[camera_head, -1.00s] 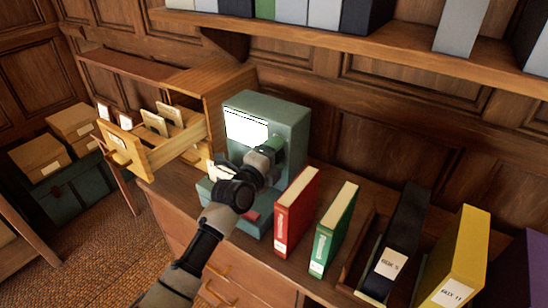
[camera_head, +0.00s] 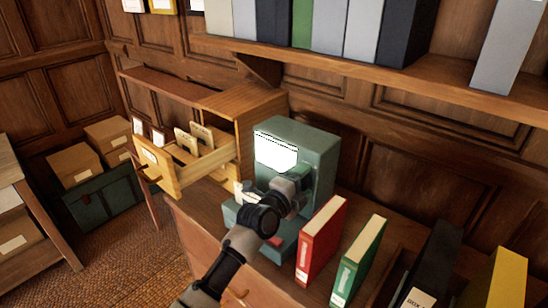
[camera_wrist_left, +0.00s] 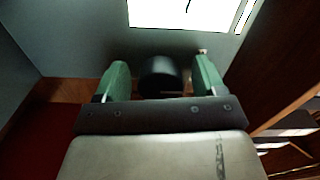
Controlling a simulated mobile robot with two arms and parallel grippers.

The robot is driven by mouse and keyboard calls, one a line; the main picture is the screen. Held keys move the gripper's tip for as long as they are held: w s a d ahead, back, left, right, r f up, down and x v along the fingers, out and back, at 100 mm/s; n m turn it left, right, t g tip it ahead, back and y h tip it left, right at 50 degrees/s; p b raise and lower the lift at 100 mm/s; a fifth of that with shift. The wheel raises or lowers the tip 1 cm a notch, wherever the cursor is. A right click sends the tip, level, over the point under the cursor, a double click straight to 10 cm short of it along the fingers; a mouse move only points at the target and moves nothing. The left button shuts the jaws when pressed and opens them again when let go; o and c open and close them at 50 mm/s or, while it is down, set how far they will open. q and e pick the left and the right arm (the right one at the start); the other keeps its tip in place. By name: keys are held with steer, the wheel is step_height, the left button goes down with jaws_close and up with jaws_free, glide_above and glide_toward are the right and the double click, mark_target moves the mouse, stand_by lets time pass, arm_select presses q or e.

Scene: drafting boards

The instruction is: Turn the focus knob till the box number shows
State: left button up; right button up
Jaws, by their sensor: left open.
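The green microfilm reader (camera_head: 318,150) stands on the cabinet top with its lit white screen (camera_head: 276,153) facing me. No number can be read on the screen in the head view. In the left wrist view the screen (camera_wrist_left: 185,12) is cut by the top edge, with part of a dark mark on it. The dark round focus knob (camera_wrist_left: 160,72) sits below the screen, between the two green-padded fingers of my left gripper (camera_wrist_left: 162,82). The gripper is open, with a visible gap on each side of the knob. In the head view my left gripper (camera_head: 293,188) is at the reader's front and hides the knob. My right gripper is not in view.
An open wooden card drawer (camera_head: 190,160) juts out left of the reader. A red binder (camera_head: 321,240) and a green binder (camera_head: 358,262) stand close on its right. A black binder (camera_head: 432,265) and a yellow one (camera_head: 500,280) stand farther right. A shelf (camera_head: 390,75) runs above.

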arm_select(q)
steer(key=n, duration=1)
steer(key=shift+n+p, duration=0.4)
steer(key=c, duration=0.9)
